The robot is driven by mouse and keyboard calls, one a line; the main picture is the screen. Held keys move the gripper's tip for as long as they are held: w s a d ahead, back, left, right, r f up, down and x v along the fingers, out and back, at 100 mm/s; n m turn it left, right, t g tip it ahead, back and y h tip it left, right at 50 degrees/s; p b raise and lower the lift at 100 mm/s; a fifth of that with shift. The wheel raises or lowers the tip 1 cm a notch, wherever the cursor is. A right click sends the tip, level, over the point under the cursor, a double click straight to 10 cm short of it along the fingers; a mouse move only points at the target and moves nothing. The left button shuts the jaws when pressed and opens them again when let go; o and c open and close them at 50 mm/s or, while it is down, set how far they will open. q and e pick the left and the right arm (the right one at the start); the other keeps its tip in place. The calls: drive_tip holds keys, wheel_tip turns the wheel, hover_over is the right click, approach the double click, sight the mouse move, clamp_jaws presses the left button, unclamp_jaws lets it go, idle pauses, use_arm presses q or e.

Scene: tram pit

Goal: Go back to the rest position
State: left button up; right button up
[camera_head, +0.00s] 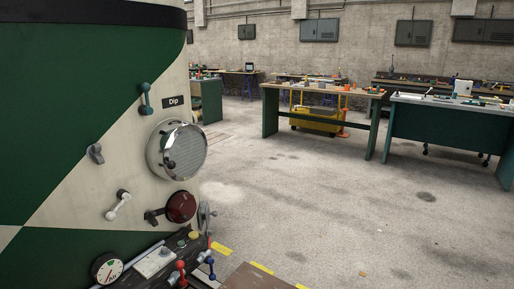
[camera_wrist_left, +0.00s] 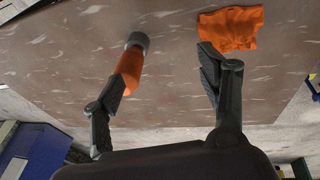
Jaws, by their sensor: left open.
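My left gripper (camera_wrist_left: 162,75) shows in the left wrist view with its two fingers spread wide apart and nothing clasped between them. It is over a brown, pale-flecked surface (camera_wrist_left: 165,90). An orange object with a dark grey end (camera_wrist_left: 129,68) lies by the tip of the left-hand finger; I cannot tell whether they touch. A crumpled orange cloth (camera_wrist_left: 231,28) lies just beyond the right-hand fingertip. Neither gripper shows in the head view, and my right gripper is in no view.
A green and cream tram front (camera_head: 90,130) with a round headlamp (camera_head: 177,150) fills the left of the head view. A wooden-topped workbench (camera_head: 322,89) and a teal bench (camera_head: 445,124) stand farther back. The concrete floor (camera_head: 330,200) between is mostly clear.

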use_arm(q)
drive_tip(key=s+a+f+n+t+y, duration=0.25)
drive_tip(key=s+a+n, duration=0.25)
drive_tip(key=s+a, duration=1.1)
wheel_tip(320, 180, down, 23)
drive_tip(key=g+p, duration=0.2)
drive_tip(key=s+a+f+p, duration=0.1)
drive_tip(key=s+a+f, duration=0.1)
drive_tip(key=s+f, duration=1.3)
drive_tip(key=shift+s+a+f+m+g+y, duration=0.25)
drive_tip(key=shift+s+f+m+g+y, duration=0.15)
drive_tip(key=shift+s, duration=0.85)
